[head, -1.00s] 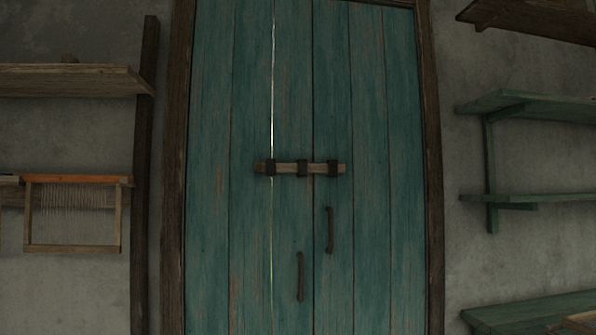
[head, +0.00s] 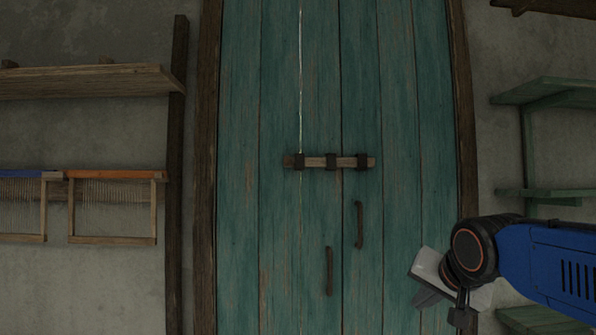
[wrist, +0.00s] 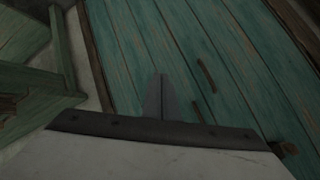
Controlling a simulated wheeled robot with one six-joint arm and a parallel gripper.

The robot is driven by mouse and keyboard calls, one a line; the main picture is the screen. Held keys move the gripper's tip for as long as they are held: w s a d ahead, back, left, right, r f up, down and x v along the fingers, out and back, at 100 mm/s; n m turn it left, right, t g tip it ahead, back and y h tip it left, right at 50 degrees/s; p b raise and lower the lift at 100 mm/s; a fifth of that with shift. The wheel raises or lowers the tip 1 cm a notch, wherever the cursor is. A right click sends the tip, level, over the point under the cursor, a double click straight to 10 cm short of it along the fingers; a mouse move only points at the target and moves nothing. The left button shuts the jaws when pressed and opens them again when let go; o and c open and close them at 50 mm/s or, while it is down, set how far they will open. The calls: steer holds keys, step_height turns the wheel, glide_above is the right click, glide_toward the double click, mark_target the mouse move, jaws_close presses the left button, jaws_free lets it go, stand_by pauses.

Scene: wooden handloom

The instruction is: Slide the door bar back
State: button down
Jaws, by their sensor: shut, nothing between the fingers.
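The wooden door bar (head: 316,162) lies level across the two leaves of the teal door (head: 400,120), held in dark brackets. It spans the seam between the leaves in the head view. In the wrist view a small piece of wood at the lower right edge may be its end; I cannot tell for sure. My gripper (head: 422,287) is at the lower right of the head view, apart from the bar and below it to the right. In the wrist view its fingers (wrist: 162,98) are shut together and empty, with the door behind them.
Two dark door handles (head: 359,225) (head: 329,271) sit below the bar. Green shelves (head: 545,92) stand on the right wall, near my arm. A wooden shelf (head: 85,82) and framed reeds (head: 112,240) are on the left wall. The space before the door looks clear.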

steer(key=w+a+r+m+t+y, duration=0.1)
steer(key=w+a+r+m+t, duration=0.1)
steer(key=w+a+r, duration=0.4)
steer(key=w+a+r+m+t+y, duration=0.2)
steer(key=w+a+r, duration=0.5)
steer(key=r, duration=0.8)
steer(key=w+a+r+m+t+y, duration=0.2)
steer(key=w+a+r+m, duration=0.1)
steer(key=w+a+r, duration=0.4)
step_height(320, 180, up, 4)
steer(key=shift+w+f+m+t, duration=0.2)
steer(key=shift+w+m+t, duration=0.15)
steer(key=shift+w, duration=0.6)
steer(key=shift+a, duration=0.1)
glide_toward(297, 162)
steer(key=shift+w+a+f, duration=0.1)
steer(key=shift+w+a, duration=1.3)
steer(key=shift+w, duration=0.25)
steer(key=shift+a, duration=0.1)
